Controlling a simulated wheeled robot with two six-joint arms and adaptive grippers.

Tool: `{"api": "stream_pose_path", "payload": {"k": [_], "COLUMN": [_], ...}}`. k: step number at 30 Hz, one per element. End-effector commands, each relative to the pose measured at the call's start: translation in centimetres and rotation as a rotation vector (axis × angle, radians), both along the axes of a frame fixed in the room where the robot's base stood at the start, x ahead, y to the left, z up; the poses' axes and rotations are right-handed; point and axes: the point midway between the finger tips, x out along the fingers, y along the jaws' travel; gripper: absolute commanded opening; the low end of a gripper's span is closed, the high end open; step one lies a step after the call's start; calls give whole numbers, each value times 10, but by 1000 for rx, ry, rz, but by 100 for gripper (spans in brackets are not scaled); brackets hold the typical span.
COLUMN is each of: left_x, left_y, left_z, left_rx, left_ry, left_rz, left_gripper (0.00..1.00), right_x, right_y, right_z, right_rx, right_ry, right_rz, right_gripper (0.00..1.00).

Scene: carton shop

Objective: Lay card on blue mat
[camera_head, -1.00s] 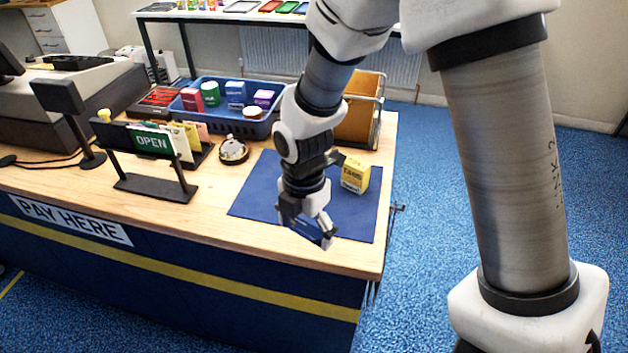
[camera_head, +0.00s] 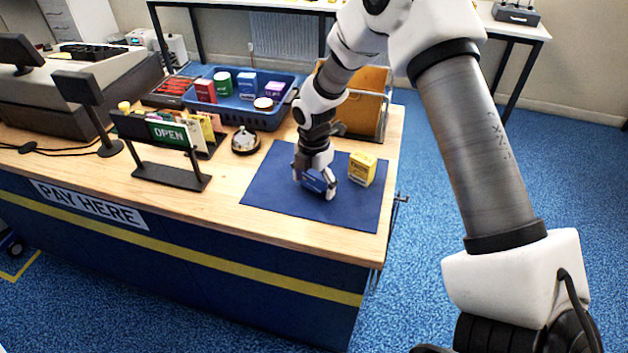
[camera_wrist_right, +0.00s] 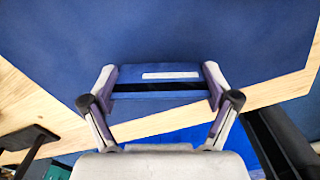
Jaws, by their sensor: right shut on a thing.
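The card (camera_head: 314,184) is blue with a white strip and a dark stripe, which show in the wrist view (camera_wrist_right: 160,72). My right gripper (camera_head: 316,186) is shut on it, with a finger at each side edge. Gripper and card are over the middle of the blue mat (camera_head: 268,190), which lies flat on the counter. The mat also fills much of the wrist view (camera_wrist_right: 200,28). I cannot tell whether the card touches the mat. My left gripper is not in view.
A yellow box (camera_head: 362,170) stands on the mat, right of the gripper. A bell (camera_head: 245,141), a blue basket (camera_head: 262,122) of goods and a wooden holder (camera_head: 366,95) are behind. An OPEN sign (camera_head: 170,133) stands left. The mat's front part is clear.

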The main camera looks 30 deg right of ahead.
Motion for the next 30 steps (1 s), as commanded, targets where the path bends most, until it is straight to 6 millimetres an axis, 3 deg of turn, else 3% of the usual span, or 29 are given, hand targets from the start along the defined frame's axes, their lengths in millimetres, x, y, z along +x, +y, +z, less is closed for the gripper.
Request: {"api": "stream_pose_path", "payload": {"k": [3, 4, 5, 17, 20, 30], "left_x": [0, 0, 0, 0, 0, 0], "left_y": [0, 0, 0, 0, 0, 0], "left_z": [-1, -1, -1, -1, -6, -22], "left_rx": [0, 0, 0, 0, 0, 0], "left_ry": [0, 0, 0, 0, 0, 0], "left_rz": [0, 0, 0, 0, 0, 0], "left_gripper": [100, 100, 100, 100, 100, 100], "right_x": [0, 0, 0, 0, 1, 1], "right_y": [0, 0, 0, 0, 0, 0], "right_z": [-3, -2, -2, 2, 15, 99], "right_rx": [0, 0, 0, 0, 0, 0], "right_ry": [1, 0, 0, -1, -4, -5], "right_rz": [0, 0, 0, 0, 0, 0], "right_gripper": [77, 94, 100, 100, 100, 100]}}
